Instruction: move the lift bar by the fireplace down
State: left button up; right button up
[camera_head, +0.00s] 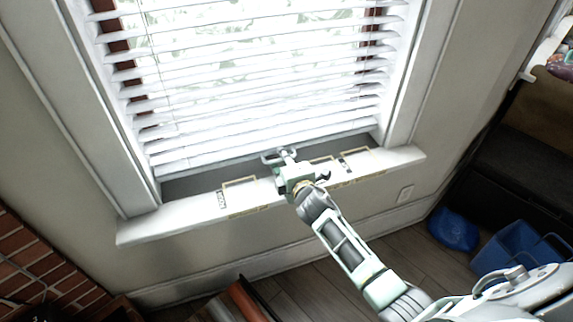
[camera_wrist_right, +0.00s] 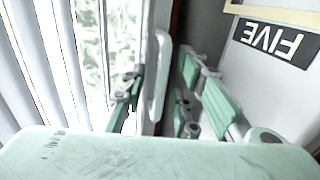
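White blinds (camera_head: 250,75) hang over the window, their lower edge just above the sill. My right gripper (camera_head: 280,156) reaches to the middle of that lower edge, above the front of the sill. In the right wrist view its green finger pads (camera_wrist_right: 170,103) stand apart. A white, round-ended bar (camera_wrist_right: 158,75), apparently the lift bar, shows between them. I cannot tell whether either finger touches it. In the head view I cannot tell the bar clearly from the fingertips. My left gripper is not in view.
The white sill (camera_head: 150,227) carries flat gold-outlined markings, one labelled FIVE (camera_wrist_right: 272,40). Fireplace bricks (camera_head: 35,262) are at lower left. A blue bag-like object (camera_head: 454,230) and a blue crate (camera_head: 522,250) stand on the floor at right, by a dark bench (camera_head: 520,160).

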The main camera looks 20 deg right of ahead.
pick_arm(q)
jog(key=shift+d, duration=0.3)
pick_arm(e)
jog(key=v, duration=1.1)
jog(key=shift+s, duration=0.4)
jog(key=shift+c, duration=0.5)
